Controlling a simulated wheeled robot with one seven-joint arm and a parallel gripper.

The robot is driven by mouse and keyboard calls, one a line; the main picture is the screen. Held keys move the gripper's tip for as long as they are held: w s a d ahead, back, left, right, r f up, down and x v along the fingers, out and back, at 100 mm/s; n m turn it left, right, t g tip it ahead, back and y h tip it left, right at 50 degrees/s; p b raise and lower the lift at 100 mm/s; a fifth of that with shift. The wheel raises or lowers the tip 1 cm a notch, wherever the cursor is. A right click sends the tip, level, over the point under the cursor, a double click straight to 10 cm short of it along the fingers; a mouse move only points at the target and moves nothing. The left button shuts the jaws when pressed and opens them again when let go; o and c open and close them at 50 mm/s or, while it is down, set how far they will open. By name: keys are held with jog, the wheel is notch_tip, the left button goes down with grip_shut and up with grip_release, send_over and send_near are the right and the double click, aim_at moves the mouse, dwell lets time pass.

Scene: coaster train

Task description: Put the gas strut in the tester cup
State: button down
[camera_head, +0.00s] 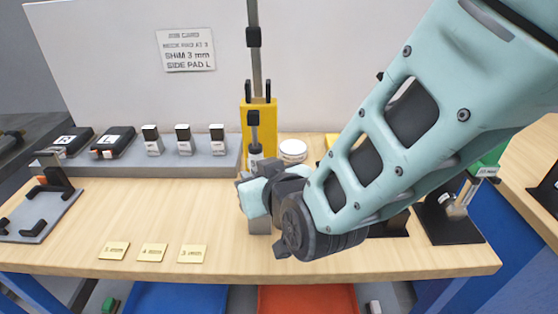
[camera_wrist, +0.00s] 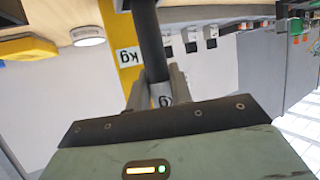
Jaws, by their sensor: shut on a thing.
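The gas strut (camera_head: 254,133) is upright, with a dark end on a thin rod and a pale label above my gripper. In the wrist view its dark cylinder (camera_wrist: 149,40) runs between the fingers, with a white "kg" label there. My gripper (camera_head: 256,188) is shut on it; its fingers also show in the wrist view (camera_wrist: 160,88). The yellow tester (camera_head: 262,118) stands right behind the strut. A grey block (camera_head: 259,224) shows under my gripper; I cannot tell whether it is the cup. The strut's lower end is hidden in the head view.
A grey shelf (camera_head: 190,172) with several small blocks stands at the back left. A white round tub (camera_head: 293,150) is right of the tester. Brass plates (camera_head: 152,252) lie at the front left, a grey fixture (camera_head: 40,215) at far left. My arm hides much of the right side.

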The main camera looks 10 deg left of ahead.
jog(key=shift+f, duration=1.45)
jog(key=shift+f, duration=0.1)
jog(key=shift+f, duration=0.15)
jog(key=c, duration=1.3)
grip_release()
jog(key=shift+o, duration=0.2)
